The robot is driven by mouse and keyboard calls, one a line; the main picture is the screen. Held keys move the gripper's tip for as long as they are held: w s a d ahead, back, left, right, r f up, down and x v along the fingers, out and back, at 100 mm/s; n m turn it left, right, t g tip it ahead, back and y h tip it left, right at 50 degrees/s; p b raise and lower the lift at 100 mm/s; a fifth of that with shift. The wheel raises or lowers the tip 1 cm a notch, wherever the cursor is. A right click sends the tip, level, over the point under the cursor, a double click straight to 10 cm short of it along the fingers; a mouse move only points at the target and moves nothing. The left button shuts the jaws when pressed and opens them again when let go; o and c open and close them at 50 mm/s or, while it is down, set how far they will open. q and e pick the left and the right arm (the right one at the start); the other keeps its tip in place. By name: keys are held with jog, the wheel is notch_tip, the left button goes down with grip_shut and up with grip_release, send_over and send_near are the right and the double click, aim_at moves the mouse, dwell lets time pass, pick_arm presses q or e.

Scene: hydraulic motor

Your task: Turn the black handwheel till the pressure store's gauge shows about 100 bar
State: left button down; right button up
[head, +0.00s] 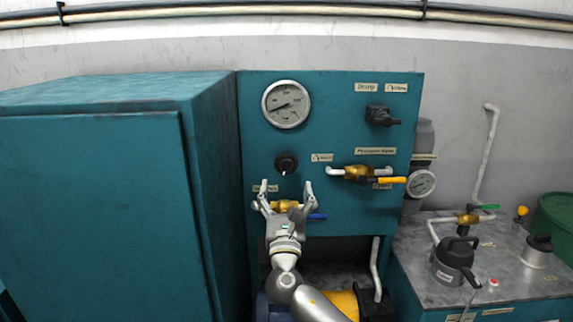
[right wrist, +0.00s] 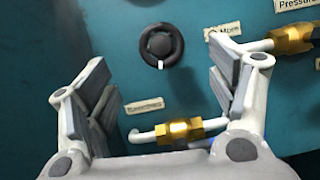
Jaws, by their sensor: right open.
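The round black handwheel (head: 286,163) with a white mark at its lower edge is on the teal panel. It also shows in the right wrist view (right wrist: 161,45), upper middle. My right gripper (head: 287,185) is open and empty, its fingers pointing up at the panel just below the handwheel, one on each side. No finger appears to touch it. A small round gauge (head: 421,183) is beside a grey cylinder (head: 423,140) right of the panel; its reading is too small to tell. A larger gauge (head: 287,104) is at the panel's upper left, its needle pointing lower left. My left gripper is not in view.
A brass valve with a blue lever (head: 316,217) sits right behind my right gripper. Another brass valve with a yellow lever (head: 392,180) and a black knob (head: 380,116) are to the right. A teal cabinet (head: 95,200) juts out at left.

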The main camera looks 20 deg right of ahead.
aim_at(286, 164)
jog(key=p+x, duration=0.1)
jog(key=x, duration=0.7)
jog(key=shift+p, duration=0.3)
jog(key=shift+x, duration=1.1)
jog(key=shift+f, duration=0.1)
